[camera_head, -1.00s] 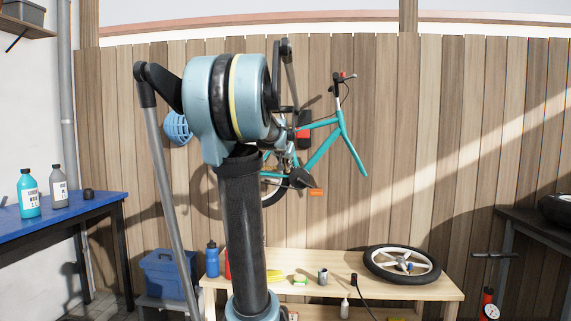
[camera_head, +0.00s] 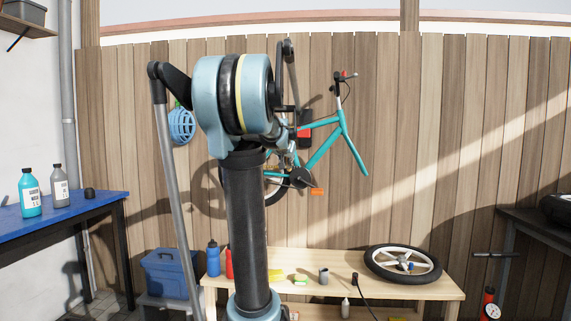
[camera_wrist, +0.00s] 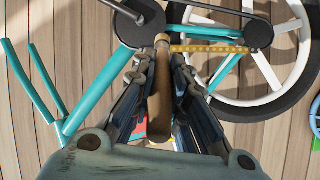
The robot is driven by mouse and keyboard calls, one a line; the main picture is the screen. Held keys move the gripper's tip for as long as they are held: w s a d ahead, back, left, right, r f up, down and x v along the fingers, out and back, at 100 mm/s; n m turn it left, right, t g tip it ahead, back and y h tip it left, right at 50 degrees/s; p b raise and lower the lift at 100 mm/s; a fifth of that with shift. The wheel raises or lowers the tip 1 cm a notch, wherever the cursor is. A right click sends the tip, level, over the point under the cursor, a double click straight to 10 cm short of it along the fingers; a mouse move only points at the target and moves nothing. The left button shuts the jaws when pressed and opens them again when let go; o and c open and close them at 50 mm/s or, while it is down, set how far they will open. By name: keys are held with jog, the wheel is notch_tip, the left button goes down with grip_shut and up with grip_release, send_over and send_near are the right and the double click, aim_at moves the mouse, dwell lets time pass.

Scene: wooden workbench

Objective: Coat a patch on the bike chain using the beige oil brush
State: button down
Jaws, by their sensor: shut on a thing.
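The teal bike (camera_head: 330,150) hangs at the wooden fence, partly hidden by my arm in the head view. Its chain (camera_wrist: 210,49) shows in the wrist view as a yellowish strip between the dark crank area and the rear wheel hub. My gripper (camera_wrist: 158,85) is shut on the beige oil brush (camera_wrist: 160,100), which points up the picture toward the bike. The brush's far end overlaps the chain's left end, beside the crank (camera_wrist: 140,22). I cannot tell whether they touch.
A low wooden bench (camera_head: 430,288) stands below the bike, with a loose wheel (camera_head: 402,264), a blue bottle (camera_head: 213,258) and small items on it. A blue table (camera_head: 100,205) with two bottles is at left. A dark table (camera_head: 530,222) is at right.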

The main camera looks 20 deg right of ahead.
jog(key=shift+w+d, duration=0.45)
jog(key=shift+w, duration=0.25)
jog(key=shift+w+d, duration=0.4)
jog(key=shift+w, duration=0.35)
jog(key=shift+w+d, duration=0.45)
jog(key=shift+w, duration=0.25)
jog(key=shift+w+d, duration=0.45)
jog(key=shift+w, duration=0.2)
jog(key=w+a, duration=0.9)
jog(key=a, duration=0.6)
dwell(1.5)
jog(key=shift+d, duration=0.1)
jog(key=s+d, duration=0.5)
jog(key=d, duration=0.4)
jog(key=shift+s, duration=0.15)
dwell(0.9)
